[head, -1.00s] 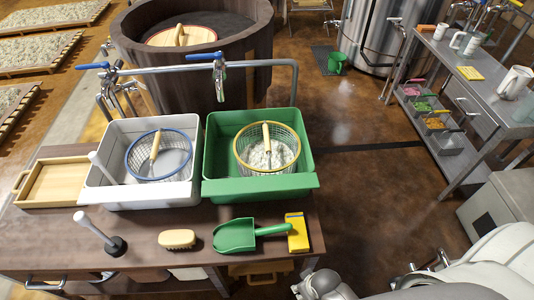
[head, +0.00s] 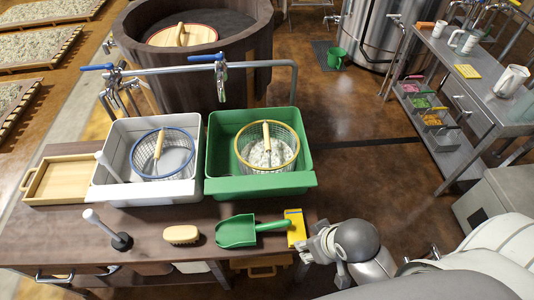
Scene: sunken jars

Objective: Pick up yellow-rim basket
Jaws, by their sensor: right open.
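The yellow-rim basket (head: 283,165) is a wire mesh basket with a wooden handle across its top. It sits inside the green basin (head: 309,127) on the table, with pale grainy stuff in its bottom. My right gripper (head: 304,246) is at the table's right front edge, beside the yellow box, below and to the right of the basin. It is open and apart from the basket. My left gripper is not in view.
A blue-rim basket (head: 142,172) sits in the white basin (head: 105,190) to the left. A green scoop (head: 238,231), yellow box (head: 295,227), brush (head: 181,235) and plunger (head: 107,229) lie in front. A tap (head: 220,82) and pipe stand behind the basins.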

